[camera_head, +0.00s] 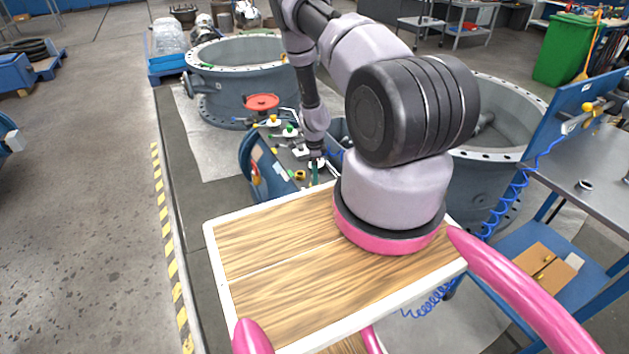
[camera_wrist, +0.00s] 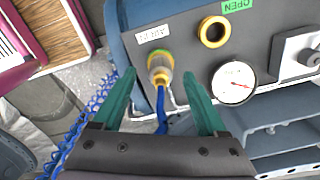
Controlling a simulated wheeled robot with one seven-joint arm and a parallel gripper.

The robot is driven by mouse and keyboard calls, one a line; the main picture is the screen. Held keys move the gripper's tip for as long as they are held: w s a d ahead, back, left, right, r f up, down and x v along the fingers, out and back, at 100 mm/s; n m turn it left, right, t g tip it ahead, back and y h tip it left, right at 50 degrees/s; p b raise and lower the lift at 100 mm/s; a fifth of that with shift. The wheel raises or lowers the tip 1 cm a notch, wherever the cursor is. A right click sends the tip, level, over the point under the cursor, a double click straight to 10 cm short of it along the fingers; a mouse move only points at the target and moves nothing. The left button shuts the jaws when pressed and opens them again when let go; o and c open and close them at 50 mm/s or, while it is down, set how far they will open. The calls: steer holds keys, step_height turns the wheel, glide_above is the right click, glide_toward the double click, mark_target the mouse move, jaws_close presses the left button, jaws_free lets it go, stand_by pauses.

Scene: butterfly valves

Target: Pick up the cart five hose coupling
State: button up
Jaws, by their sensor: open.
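The hose coupling (camera_wrist: 160,66) is a small brass-coloured fitting with a green band. In the wrist view it sits at the cart's control panel (camera_wrist: 185,50), just below a white "AIR IN" label. A blue hose (camera_wrist: 161,108) runs from it down between my fingers. My gripper (camera_wrist: 159,75) is open, with one teal finger on each side of the coupling and visible gaps on both sides. Whether the fingertips reach the coupling's depth is hard to tell. In the head view my gripper (camera_head: 316,172) is small over the panel, and I cannot make out the coupling there.
A yellow ring (camera_wrist: 213,31) and a pressure gauge (camera_wrist: 233,82) sit right of the coupling. A coiled blue hose (camera_wrist: 85,120) hangs at the left. Large grey flanged valve bodies (camera_head: 245,80) stand behind the cart. A wooden-topped surface (camera_head: 290,270) is in front.

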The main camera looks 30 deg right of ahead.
step_height(320, 180, down, 3)
steer(key=shift+d+f, duration=0.1)
steer(key=shift+f, duration=0.05)
steer(key=shift+c, duration=0.3)
jaws_close()
